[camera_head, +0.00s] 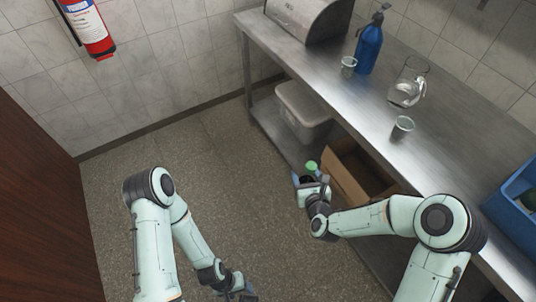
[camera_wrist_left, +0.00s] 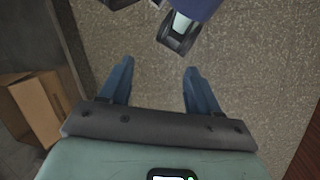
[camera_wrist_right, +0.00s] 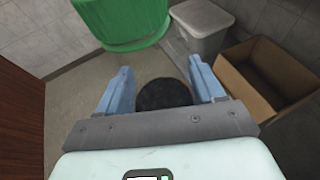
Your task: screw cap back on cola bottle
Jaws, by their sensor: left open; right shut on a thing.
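My right gripper (camera_head: 314,183) is held over the floor in front of the table and is shut on a dark round thing (camera_wrist_right: 165,94), likely the cola bottle. Its dark end shows between the fingers (camera_wrist_right: 159,66) in the right wrist view. A green ribbed cap-like piece (camera_wrist_right: 125,25) looms large at the top of that view. It shows small just above the right gripper in the head view (camera_head: 311,167). I cannot tell whether it sits on the bottle. My left gripper (camera_head: 243,293) is low at the bottom edge, open and empty between its fingers (camera_wrist_left: 158,66).
The steel table (camera_head: 340,100) bears a blue bottle (camera_head: 369,45), a glass jug (camera_head: 408,85), two cups (camera_head: 402,128) and a blue crate (camera_head: 515,195). A grey bin (camera_head: 303,112) and an open cardboard box (camera_head: 350,170) stand below. The floor on the left is clear.

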